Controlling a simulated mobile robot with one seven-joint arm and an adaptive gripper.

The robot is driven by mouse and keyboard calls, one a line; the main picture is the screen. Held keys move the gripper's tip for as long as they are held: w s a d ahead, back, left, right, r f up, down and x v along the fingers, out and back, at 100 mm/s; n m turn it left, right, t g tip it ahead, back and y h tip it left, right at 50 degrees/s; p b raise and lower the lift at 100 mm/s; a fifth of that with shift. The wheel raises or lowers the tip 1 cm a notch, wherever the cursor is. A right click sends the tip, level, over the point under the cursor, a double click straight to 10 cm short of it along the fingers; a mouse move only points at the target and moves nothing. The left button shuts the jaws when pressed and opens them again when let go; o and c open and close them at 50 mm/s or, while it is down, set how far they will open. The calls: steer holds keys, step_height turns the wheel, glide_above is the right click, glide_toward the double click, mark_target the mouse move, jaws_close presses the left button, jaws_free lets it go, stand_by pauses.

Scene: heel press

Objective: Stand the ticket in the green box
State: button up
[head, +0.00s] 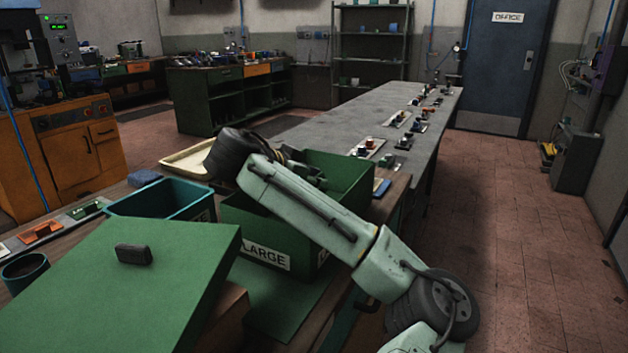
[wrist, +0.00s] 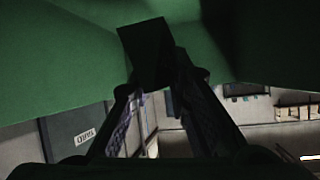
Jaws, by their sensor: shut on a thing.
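The green box (head: 257,218) stands open on the near bench, with a white LARGE label on its front. My arm crosses in front of it and hides part of its inside. In the head view I cannot make out my fingertips. In the wrist view my gripper (wrist: 152,84) is shut on a small dark green block-like thing (wrist: 145,48). I cannot tell whether this is the ticket; no other ticket is clear. Large green surfaces (wrist: 50,60) fill the top of the wrist view, close around the held thing. I cannot tell whether it touches them.
A green lid (head: 180,290) with a dark handle lies at the front left. A teal bin (head: 163,196) stands left of the green box, with a cream tray (head: 182,160) behind. A long grey table (head: 345,125) with several small items runs back.

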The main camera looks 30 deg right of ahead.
steer(key=shift+f, duration=0.15)
steer(key=o, duration=0.8)
steer(key=shift+r+p, duration=0.25)
steer(key=shift+p, duration=0.05)
steer(key=v, duration=0.4)
steer(key=b+v, duration=0.1)
steer(key=v, duration=0.3)
steer(key=b+v, duration=0.1)
steer(key=v, duration=0.3)
steer(key=shift+r, duration=0.4)
